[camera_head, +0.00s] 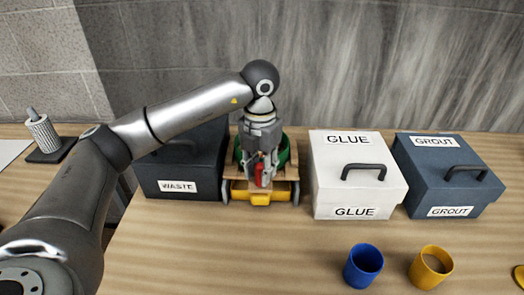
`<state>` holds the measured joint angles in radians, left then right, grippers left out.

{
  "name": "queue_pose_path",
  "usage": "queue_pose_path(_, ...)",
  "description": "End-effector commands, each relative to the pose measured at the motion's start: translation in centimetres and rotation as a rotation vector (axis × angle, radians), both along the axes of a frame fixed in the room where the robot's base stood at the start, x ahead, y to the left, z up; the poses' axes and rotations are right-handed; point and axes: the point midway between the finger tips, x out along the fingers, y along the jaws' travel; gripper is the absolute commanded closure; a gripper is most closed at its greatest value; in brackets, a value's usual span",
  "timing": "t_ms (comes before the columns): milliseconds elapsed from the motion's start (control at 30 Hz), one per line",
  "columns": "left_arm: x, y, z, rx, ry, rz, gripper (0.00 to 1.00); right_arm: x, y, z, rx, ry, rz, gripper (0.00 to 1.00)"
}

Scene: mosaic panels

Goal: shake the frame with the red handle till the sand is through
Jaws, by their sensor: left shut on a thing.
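The wooden frame (283,185) stands between the dark WASTE box and the white GLUE box. A red handle (260,173) shows at its front. My left gripper (262,178) comes down from above and is shut on the red handle. A green round rim (284,152) shows behind the gripper, partly hidden by it. A yellow tray (262,194) sits low at the front of the frame. Any sand in the frame is hidden by my gripper and arm. My right gripper is not in view.
A blue cup (363,267) and a filled yellow cup (431,268) stand in front. The table (230,250) is clear before the frame.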

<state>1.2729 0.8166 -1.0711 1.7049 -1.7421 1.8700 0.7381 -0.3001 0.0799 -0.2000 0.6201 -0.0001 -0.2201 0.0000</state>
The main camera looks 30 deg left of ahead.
Motion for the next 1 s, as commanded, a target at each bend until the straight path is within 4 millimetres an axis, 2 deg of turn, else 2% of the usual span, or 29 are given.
queue_pose_path(400,0.2,0.1,0.0,0.0,0.0,0.002,0.83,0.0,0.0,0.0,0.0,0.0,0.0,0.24)
queue_pose_path(700,-2.2,-1.1,-0.1,0.0,-0.001,0.0,0.83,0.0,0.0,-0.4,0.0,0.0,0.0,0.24)
queue_pose_path(1000,-2.5,-1.2,0.0,0.0,0.0,0.002,0.83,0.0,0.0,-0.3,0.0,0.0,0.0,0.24)
